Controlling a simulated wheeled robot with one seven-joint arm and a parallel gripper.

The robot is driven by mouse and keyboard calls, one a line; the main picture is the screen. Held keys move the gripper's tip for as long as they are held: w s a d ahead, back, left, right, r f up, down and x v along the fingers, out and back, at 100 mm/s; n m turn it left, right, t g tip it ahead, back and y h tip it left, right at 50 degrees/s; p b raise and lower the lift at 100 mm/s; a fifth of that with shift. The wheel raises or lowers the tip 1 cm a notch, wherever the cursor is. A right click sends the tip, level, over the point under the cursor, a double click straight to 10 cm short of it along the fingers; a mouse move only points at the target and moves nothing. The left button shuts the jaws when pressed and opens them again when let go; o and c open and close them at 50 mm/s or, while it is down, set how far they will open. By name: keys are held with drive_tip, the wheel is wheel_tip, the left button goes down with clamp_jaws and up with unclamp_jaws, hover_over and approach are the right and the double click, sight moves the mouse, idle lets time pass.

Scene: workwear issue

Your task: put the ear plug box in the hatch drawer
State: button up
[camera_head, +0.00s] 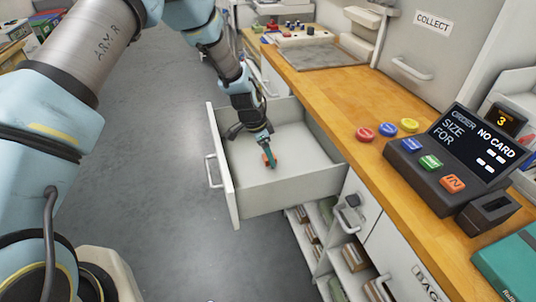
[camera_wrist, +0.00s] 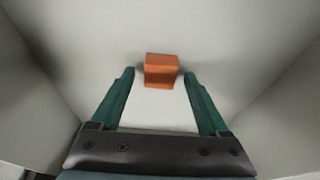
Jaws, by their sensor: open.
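The ear plug box is a small orange box (camera_wrist: 161,70) on the pale floor of the open drawer. In the wrist view it lies just beyond and between the tips of my gripper (camera_wrist: 159,73), whose teal fingers are spread apart. I cannot tell whether a finger touches the box.
The wooden counter (camera_head: 330,100) runs along the right of the drawer. An order terminal (camera_head: 455,160) with coloured buttons stands on it. A closed hatch marked COLLECT (camera_head: 420,45) is behind. Shelves with goods (camera_head: 325,240) are below. The grey floor at left is clear.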

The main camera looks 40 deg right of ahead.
drive_tip(key=b+v, duration=0.3)
drive_tip(key=v, duration=0.8)
drive_tip(key=shift+r, duration=0.25)
drive_tip(key=w+a+r+n, duration=0.1)
drive_tip(key=w+a, duration=0.1)
drive_tip(key=a, duration=0.1)
drive_tip(key=w+a+r+n, duration=0.1)
drive_tip(key=a, duration=0.3)
drive_tip(key=w+a+r+n+t, duration=0.1)
drive_tip(key=w+a+n, duration=0.1)
drive_tip(key=a, duration=0.1)
drive_tip(key=shift+w+a+r+y, duration=0.15)
drive_tip(key=shift+w+a+y, duration=0.15)
drive_tip(key=shift+w+a, duration=0.1)
drive_tip(key=w+a+r+n+t, duration=0.1)
drive_tip(key=a+r+n, duration=0.15)
drive_tip(key=a, duration=0.45)
drive_tip(key=w+a+r+n, duration=0.1)
drive_tip(key=a+n, duration=0.3)
drive_tip(key=a, duration=0.3)
drive_tip(key=s+a+r+n+y, duration=0.1)
drive_tip(key=s+a+n, duration=0.2)
drive_tip(key=a, duration=0.7)
drive_tip(key=s+a+r+n+y, duration=0.1)
drive_tip(key=s+a+r+n, duration=0.1)
drive_tip(key=s+a+n, duration=0.2)
drive_tip(key=a+n, duration=0.3)
drive_tip(key=a, duration=0.3)
drive_tip(key=shift+a+r+t, duration=0.2)
drive_tip(key=shift+a+t, duration=0.2)
